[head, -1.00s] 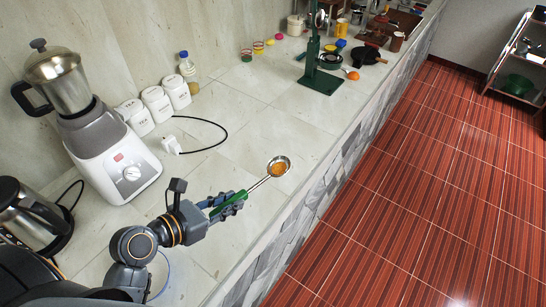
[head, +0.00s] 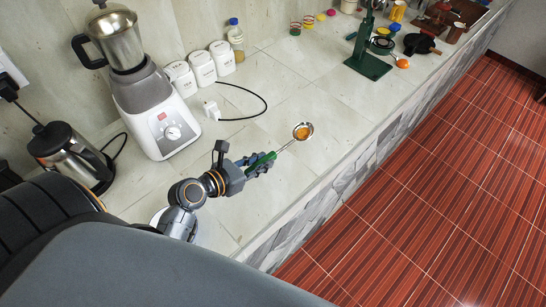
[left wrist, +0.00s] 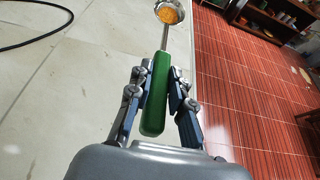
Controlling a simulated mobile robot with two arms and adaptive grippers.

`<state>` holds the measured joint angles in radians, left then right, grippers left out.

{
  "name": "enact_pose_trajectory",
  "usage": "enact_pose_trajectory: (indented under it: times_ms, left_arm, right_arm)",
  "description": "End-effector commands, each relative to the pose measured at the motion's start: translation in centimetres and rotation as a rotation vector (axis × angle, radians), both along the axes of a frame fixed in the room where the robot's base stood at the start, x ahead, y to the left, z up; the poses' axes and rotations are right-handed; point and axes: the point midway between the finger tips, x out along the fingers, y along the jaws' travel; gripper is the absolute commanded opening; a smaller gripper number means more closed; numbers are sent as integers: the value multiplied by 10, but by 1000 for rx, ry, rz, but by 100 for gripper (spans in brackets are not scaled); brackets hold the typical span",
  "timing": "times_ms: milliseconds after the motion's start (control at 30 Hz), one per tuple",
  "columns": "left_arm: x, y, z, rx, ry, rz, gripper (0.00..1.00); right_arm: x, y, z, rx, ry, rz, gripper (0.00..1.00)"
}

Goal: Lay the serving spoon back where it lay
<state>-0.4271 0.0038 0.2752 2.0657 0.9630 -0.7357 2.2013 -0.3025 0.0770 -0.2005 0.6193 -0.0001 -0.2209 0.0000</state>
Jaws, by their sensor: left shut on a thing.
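The serving spoon (head: 302,132) has a green handle, a thin metal shaft and a round bowl with something orange in it. My left gripper (head: 262,165) is shut on its green handle, over the counter near the front edge. In the left wrist view the handle (left wrist: 157,95) lies between the two fingers of the gripper (left wrist: 162,90), and the bowl (left wrist: 169,12) points away at the top. I cannot tell whether the spoon touches the counter (head: 262,205). My right gripper is not in view.
A blender (head: 150,100), a kettle (head: 75,155) and white canisters (head: 201,68) stand along the wall. A black cable (head: 262,97) curls on the counter behind the spoon. A green stand (head: 368,65) is farther along. Counter around the spoon is clear; the floor drops off at right.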

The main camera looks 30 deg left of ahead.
Motion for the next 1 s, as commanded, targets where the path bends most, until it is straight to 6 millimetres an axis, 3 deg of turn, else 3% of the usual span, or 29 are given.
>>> enact_pose_trajectory:
  times_ms: [67,133,300,600,767,1000]
  left_arm:
    - [21,2,-6,1,-1,-3,0]
    - [29,4,-24,0,3,-2,0]
    - [47,7,-47,0,1,-1,0]
    - [66,9,-70,1,1,0,0]
    - [64,9,-90,-1,2,-1,0]
    - [64,9,-92,0,0,0,0]
  right_arm:
    - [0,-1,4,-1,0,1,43]
    - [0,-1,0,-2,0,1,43]
    - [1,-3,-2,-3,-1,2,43]
    - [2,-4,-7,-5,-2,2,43]
    - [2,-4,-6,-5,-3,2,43]
    - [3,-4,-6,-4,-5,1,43]
